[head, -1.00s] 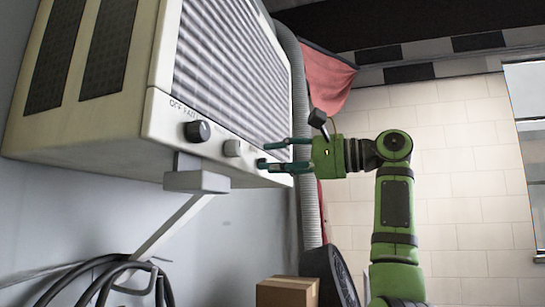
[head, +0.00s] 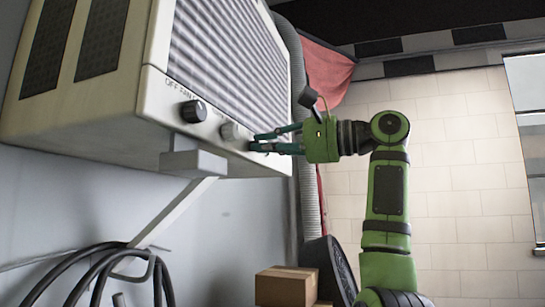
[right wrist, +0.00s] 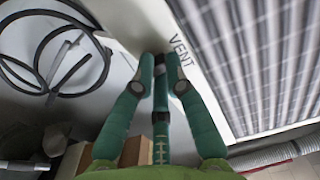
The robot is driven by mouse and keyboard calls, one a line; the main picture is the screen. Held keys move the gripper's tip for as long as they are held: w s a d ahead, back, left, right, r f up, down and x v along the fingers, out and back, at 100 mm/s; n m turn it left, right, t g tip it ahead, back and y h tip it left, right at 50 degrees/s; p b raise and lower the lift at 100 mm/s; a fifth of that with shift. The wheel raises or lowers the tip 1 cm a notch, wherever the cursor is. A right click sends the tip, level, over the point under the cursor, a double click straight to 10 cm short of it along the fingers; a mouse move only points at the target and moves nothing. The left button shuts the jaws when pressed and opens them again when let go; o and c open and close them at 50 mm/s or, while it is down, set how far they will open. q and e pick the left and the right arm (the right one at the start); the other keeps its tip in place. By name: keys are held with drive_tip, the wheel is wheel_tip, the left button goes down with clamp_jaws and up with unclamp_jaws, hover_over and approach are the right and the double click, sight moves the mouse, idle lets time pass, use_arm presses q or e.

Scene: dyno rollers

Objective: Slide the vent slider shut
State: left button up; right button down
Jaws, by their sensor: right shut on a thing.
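The beige wall unit (head: 150,100) with a slatted grille fills the left of the head view. In the right wrist view its front strip shows the word VENT beside my fingertips. My right gripper (head: 254,141) is at the right part of this strip, and it also shows in the right wrist view (right wrist: 161,66). Its green fingers are shut on a small dark piece, the vent slider (right wrist: 160,60), mostly hidden by the fingertips. How far along its track the slider stands cannot be told. My left gripper is not in view.
A grey bracket (head: 192,163) is below the unit. A ribbed hose (head: 309,195) runs down behind it. A cardboard box (head: 286,287) stands lower down.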

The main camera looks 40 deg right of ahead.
drive_tip(key=shift+s+a+f+b, duration=0.15)
drive_tip(key=shift+s+a+b, duration=0.1)
drive_tip(key=shift+a, duration=0.4)
drive_tip(key=shift+s+a+f+b, duration=0.15)
drive_tip(key=shift+s+a, duration=0.1)
drive_tip(key=shift+a, duration=0.35)
drive_tip(key=shift+w+d, duration=0.15)
drive_tip(key=shift+d, duration=0.1)
drive_tip(key=c, duration=1.3)
unclamp_jaws()
drive_tip(key=shift+a, duration=0.1)
drive_tip(key=shift+c, duration=0.2)
drive_tip(key=shift+o, duration=0.9)
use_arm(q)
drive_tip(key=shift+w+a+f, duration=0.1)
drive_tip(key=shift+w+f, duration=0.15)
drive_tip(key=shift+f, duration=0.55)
use_arm(e)
drive_tip(key=shift+a+r, duration=0.15)
drive_tip(key=shift+s, duration=0.25)
drive_tip(key=v, duration=1.1)
drive_tip(key=shift+s+d, duration=0.25)
drive_tip(key=shift+s, duration=0.05)
